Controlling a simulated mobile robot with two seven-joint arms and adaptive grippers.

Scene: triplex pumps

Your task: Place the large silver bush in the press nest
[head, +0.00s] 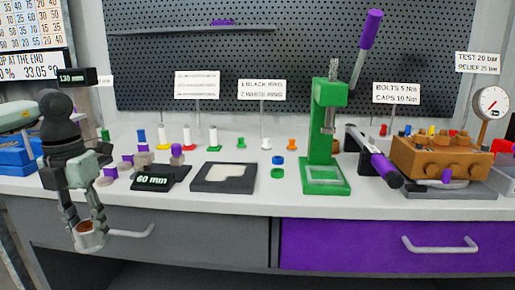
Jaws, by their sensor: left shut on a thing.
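My left gripper (88,226) hangs at the lower left, in front of the bench's front edge, with its fingers pointing down. It is shut on a short, wide ring, silver outside and brownish inside, which looks like the large silver bush (90,239). The fingers hide part of it. The green press (321,135) stands upright on the bench right of centre, well to the right of the gripper. Its purple-ended lever (370,28) points up. A pale square (325,175) on its base looks like the nest, and nothing is seen on it. My right gripper is not in view.
A black frame with a pale inset (223,177) and a 60 mm display (161,178) lie between gripper and press.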

